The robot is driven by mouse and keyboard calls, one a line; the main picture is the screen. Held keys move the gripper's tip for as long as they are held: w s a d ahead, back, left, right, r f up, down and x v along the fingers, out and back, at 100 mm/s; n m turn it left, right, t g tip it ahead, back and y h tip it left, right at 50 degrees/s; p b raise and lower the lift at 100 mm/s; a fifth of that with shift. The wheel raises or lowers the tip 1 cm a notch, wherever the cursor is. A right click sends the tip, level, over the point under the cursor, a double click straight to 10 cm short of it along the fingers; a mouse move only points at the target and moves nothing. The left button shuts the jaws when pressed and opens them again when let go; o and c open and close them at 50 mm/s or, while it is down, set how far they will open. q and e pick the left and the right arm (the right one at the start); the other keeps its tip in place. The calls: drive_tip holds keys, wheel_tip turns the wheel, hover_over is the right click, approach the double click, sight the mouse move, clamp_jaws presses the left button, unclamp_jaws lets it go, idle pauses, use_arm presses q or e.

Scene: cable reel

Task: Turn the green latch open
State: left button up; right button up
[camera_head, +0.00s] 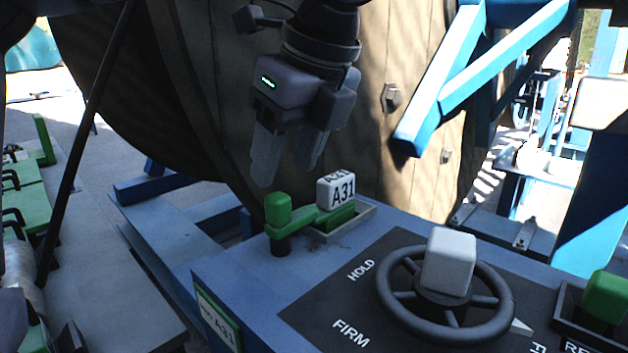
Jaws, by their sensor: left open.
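The green latch (278,209) is on the blue console, left of its middle. It has an upright green knob on a dark post and a green arm running right to a white block marked A31 (337,190). The block sits at a small recessed tray. My left gripper (287,176) hangs from above with its fingers pointing down. It is open and empty, above the knob and block and apart from both. My right gripper is not in view.
A dark handwheel (443,295) with a grey block on its hub stands at the front of the console (240,268). A green knob (606,296) is at the right edge. A large wooden reel (400,60) and a blue beam (500,60) stand behind.

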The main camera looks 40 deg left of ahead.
sight(278, 196)
use_arm(q)
drive_tip(key=shift+w+b+x, duration=0.1)
drive_tip(key=shift+b+x, duration=0.05)
drive_tip(key=shift+x, duration=1.6)
drive_tip(key=shift+w+b+x, duration=0.15)
drive_tip(key=shift+x, duration=1.65)
drive_tip(key=c, duration=1)
